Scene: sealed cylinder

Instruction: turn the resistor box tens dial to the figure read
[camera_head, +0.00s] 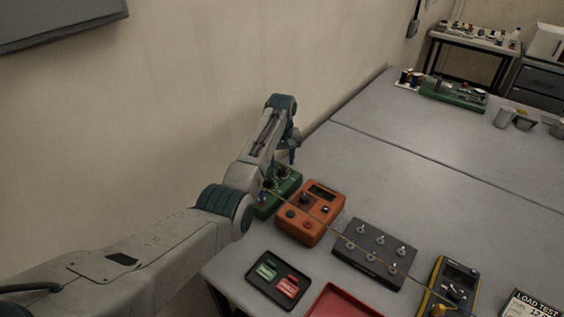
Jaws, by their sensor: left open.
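A green box (289,190) with dark round dials on its top stands near the table's back left edge, by the wall. It looks like the resistor box. One dark dial (281,171) shows on its far part; its figures are too small to read. My left gripper (292,158) points down just above the far end of the green box. It is open, and I see nothing in it. I cannot tell whether its fingers are around a dial or only above it. My left arm hides part of the box. My right gripper is out of view.
An orange meter (313,220) stands close right of the green box. A black tray (254,284) and red tray (345,302) lie in front.

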